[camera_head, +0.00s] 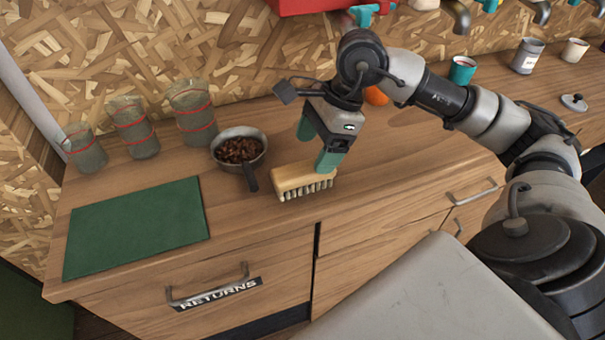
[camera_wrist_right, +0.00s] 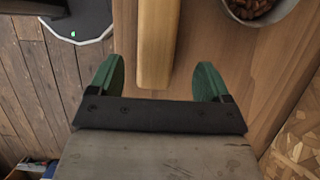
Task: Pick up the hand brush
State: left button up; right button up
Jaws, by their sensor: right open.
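The hand brush (camera_head: 304,180) has a pale wooden back and dark bristles facing down, and lies on the wooden counter near its front edge. My right gripper (camera_head: 318,146) is open above and around the brush, with green fingers. In the right wrist view the brush's wooden back (camera_wrist_right: 156,45) lies between the two spread green fingers (camera_wrist_right: 157,80), with a gap on each side. The brush is not gripped. My left gripper is not in view.
A metal pan of brown beans (camera_head: 238,150) stands just left of the brush, its handle pointing toward it. The counter (camera_head: 405,165) right of the brush is clear.

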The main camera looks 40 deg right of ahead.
aim_at(305, 168)
jog(key=x, duration=0.4)
jog(key=shift+s+a+p, duration=0.15)
jog(key=shift+a+p, duration=0.2)
jog(key=shift+a, duration=0.15)
jog(key=shift+a+f, duration=0.1)
jog(key=shift+f, duration=0.35)
pick_arm(q)
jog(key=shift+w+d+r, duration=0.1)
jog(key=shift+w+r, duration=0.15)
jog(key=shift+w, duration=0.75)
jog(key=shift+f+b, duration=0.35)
jog(key=shift+b, duration=0.15)
pick_arm(e)
jog(key=shift+f, duration=0.25)
jog(key=shift+c, duration=0.4)
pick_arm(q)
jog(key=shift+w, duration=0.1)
pick_arm(e)
jog(key=c, duration=1)
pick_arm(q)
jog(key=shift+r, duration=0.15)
pick_arm(e)
jog(key=shift+r, duration=0.15)
jog(key=shift+c, duration=0.2)
